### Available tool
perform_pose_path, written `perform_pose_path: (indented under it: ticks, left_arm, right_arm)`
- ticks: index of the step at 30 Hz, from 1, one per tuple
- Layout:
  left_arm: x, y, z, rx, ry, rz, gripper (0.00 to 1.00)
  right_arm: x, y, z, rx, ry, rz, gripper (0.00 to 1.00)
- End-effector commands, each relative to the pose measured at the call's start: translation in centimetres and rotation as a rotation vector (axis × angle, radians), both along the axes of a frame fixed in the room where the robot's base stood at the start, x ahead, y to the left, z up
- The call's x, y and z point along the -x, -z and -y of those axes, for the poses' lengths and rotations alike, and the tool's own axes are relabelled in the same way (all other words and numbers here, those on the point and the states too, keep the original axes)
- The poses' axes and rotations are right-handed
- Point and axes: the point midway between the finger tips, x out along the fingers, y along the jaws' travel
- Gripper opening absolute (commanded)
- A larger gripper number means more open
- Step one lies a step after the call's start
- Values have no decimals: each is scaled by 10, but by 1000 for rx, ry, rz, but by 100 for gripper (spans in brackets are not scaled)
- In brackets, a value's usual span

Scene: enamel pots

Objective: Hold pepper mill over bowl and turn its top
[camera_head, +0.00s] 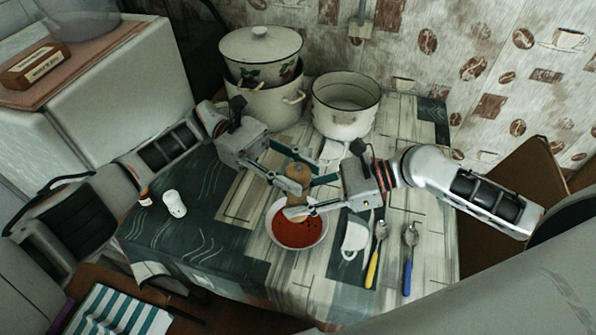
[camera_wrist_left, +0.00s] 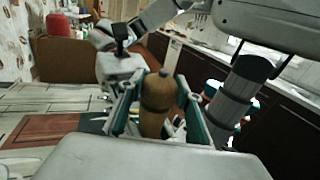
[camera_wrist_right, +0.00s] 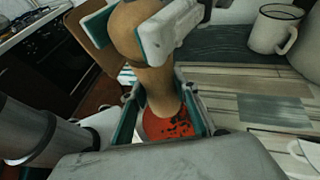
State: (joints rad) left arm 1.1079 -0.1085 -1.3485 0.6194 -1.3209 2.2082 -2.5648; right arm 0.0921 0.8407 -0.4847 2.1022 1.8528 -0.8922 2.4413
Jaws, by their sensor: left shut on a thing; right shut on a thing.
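The brown wooden pepper mill (camera_head: 295,173) is held above the white bowl (camera_head: 272,231), which contains red soup with dark specks (camera_head: 297,234). My left gripper (camera_head: 296,168) is shut on the mill's upper part. My right gripper (camera_head: 298,198) is shut on its lower part. The mill stands roughly upright and also shows between the left fingers in the left wrist view (camera_wrist_left: 157,103). In the right wrist view the mill (camera_wrist_right: 155,85) points down toward the red soup (camera_wrist_right: 166,124). The fingers hide parts of the mill.
A white enamel pot (camera_head: 345,118) and a stacked, lidded pot (camera_head: 262,105) stand behind. A white mug (camera_head: 354,238) and two spoons (camera_head: 376,252) (camera_head: 409,258) lie to the bowl's right.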

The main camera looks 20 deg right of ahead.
Motion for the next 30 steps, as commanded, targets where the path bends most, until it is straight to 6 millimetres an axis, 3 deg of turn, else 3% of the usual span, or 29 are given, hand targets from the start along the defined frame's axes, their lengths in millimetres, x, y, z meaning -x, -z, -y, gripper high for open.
perform_pose_path:
  ticks: [10,11,12,23,30]
  left_arm:
    - [1,2,0,-4,2,1,13]
    - [1,2,0,-4,2,0,42]
    - [1,2,0,-4,2,0,52]
    - [0,-1,0,0,0,0,52]
    - [0,-25,-1,2,1,2,52]
  right_arm:
    - [-2,-4,0,-7,4,6,3]
    - [-2,-4,0,-7,4,6,3]
    - [-2,-4,0,-7,4,6,3]
    - [-1,-1,0,-2,1,2,3]
    - [-1,-1,0,-1,1,2,3]
